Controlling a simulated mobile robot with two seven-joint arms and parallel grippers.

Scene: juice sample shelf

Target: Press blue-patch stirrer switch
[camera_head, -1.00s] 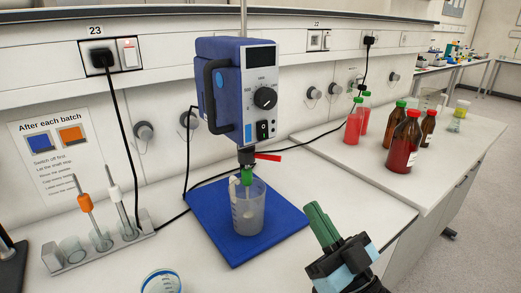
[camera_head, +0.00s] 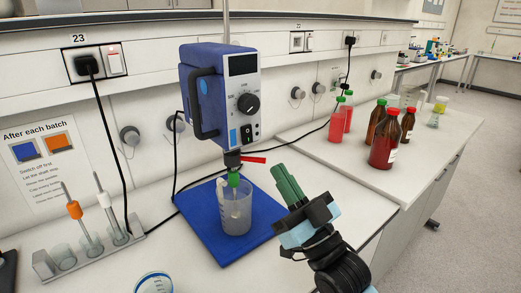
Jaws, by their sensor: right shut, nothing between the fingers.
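The stirrer (camera_head: 212,90) is a blue box with a light front panel, a black dial and a handle on its left side. Low on the panel, a blue patch (camera_head: 232,136) sits just left of a small black rocker switch (camera_head: 247,132) with a green mark. My right gripper (camera_head: 286,178) has green fingers, shut and empty, pointing up and left. It shows below and right of the switch, apart from it. My left gripper is not in view.
A clear beaker (camera_head: 236,222) stands on a blue mat (camera_head: 207,238) under the stirrer, with a red lever (camera_head: 252,160) above it. A paddle rack (camera_head: 135,236) is at left. A round lidded container (camera_head: 155,283) is in front.

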